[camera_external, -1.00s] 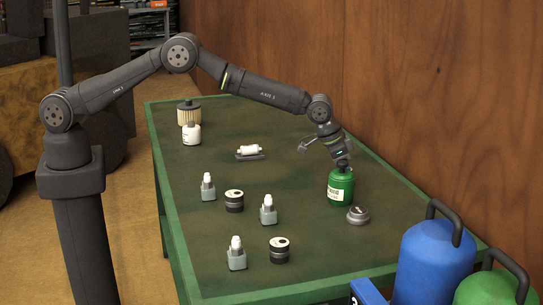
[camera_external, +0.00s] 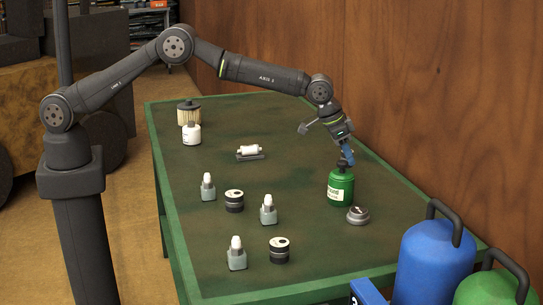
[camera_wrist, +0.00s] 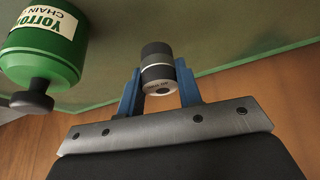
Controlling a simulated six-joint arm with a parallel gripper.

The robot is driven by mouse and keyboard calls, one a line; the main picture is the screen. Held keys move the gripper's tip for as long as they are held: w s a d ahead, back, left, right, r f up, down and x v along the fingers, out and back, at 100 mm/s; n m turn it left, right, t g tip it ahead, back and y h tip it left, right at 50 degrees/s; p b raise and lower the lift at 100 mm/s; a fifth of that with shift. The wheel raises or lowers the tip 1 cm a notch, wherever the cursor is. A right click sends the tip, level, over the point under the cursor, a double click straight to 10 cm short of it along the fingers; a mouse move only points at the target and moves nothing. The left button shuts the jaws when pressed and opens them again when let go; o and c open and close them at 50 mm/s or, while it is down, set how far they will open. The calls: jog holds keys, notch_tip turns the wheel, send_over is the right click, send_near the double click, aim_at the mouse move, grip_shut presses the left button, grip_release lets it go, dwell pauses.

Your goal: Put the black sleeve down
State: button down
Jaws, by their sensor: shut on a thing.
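The black sleeve (camera_wrist: 157,50) shows in the wrist view as a short dark cylinder with a pale band and a lighter marked end. My gripper (camera_wrist: 159,76) is shut on it, with one blue finger on each side. In the external view my gripper (camera_external: 347,156) is at the right side of the green table, just above and behind the green bottle (camera_external: 341,187). The sleeve cannot be made out there. Whether it touches the table is not clear.
The green bottle also stands close by in the wrist view (camera_wrist: 45,45). A grey cap (camera_external: 357,215) lies in front of it. Two black cylinders (camera_external: 234,201) (camera_external: 279,250) and several white-topped grey bottles (camera_external: 268,210) stand nearer. A wooden wall (camera_external: 400,100) runs along the right.

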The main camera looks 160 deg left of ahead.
jog(key=r, duration=0.3)
jog(key=w+d+r, duration=0.1)
jog(key=shift+r, duration=0.35)
jog(key=w+d+r+m+t+h, duration=0.1)
jog(key=w+d+m, duration=0.25)
jog(key=d, duration=1.05)
jog(key=w+d+m+t+h, duration=0.1)
jog(key=w+d+m+t, duration=0.3)
jog(key=d, duration=1.1)
jog(key=s+a+f, duration=0.2)
jog(key=a, duration=0.1)
jog(key=s+a+f+g, duration=0.1)
jog(key=s+a+f, duration=0.1)
jog(key=a, duration=0.1)
jog(key=s+a+f+g, duration=0.1)
jog(key=s+a+f, duration=0.1)
jog(key=a, duration=0.2)
jog(key=shift+s+f+m, duration=0.2)
jog(key=shift+f+m, duration=0.15)
jog(key=shift+f, duration=2.1)
jog(key=shift+f, duration=0.1)
jog(key=c, duration=1)
grip_release()
